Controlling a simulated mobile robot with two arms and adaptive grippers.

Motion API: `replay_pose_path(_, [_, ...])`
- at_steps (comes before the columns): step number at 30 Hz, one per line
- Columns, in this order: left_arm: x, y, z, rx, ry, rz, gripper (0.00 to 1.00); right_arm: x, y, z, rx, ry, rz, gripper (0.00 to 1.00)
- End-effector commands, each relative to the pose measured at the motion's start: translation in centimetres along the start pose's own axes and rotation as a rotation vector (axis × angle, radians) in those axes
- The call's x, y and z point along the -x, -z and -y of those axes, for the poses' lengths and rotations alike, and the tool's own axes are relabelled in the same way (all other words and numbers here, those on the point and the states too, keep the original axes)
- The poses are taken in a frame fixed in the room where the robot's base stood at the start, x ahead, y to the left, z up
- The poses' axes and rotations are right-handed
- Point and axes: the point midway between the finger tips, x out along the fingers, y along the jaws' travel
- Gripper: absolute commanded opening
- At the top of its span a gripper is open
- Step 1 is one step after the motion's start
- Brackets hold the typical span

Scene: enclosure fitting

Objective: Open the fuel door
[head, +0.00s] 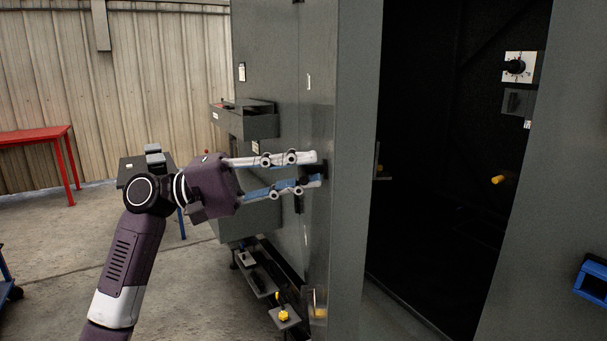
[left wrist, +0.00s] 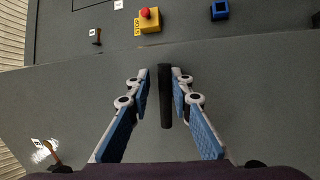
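A grey upright panel (head: 345,255) of the tall enclosure carries a black bar handle (left wrist: 165,95); no readable label shows whether this is the fuel door. My left gripper (head: 318,170) reaches in from the left with its fingertips at the panel. In the left wrist view, the two fingers (left wrist: 161,78) stand on either side of the bar, with a gap at the left finger. The right finger is close to the bar, and I cannot tell whether it touches. The fingers are apart, not closed on it. My right gripper is not in view.
A dark open bay (head: 430,150) lies right of the panel, with a black knob on a white plate (head: 519,67) beyond. A grey box (head: 248,122) juts out behind my gripper. A red table (head: 35,135) stands far left. A red button on a yellow box (left wrist: 148,20) shows in the wrist view.

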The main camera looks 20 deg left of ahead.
Motion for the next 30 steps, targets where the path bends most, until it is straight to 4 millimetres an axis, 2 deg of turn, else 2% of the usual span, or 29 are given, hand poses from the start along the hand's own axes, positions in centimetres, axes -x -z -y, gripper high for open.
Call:
replay_pose_path(10, [0.1, 0.1, 0.3, 0.004, 0.005, -0.002, 0.29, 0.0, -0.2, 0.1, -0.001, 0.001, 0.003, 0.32])
replay_pose_path(14, [1.1, 0.2, 0.5, 0.006, 0.007, -0.003, 0.29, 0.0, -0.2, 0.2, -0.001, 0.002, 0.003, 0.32])
replay_pose_path(24, [8.1, 0.4, 0.4, 0.008, 0.005, -0.007, 0.29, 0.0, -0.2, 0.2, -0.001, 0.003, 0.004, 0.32])
replay_pose_path(30, [11.1, 0.4, 0.4, 0.007, 0.004, -0.006, 0.29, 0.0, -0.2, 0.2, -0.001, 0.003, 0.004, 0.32])
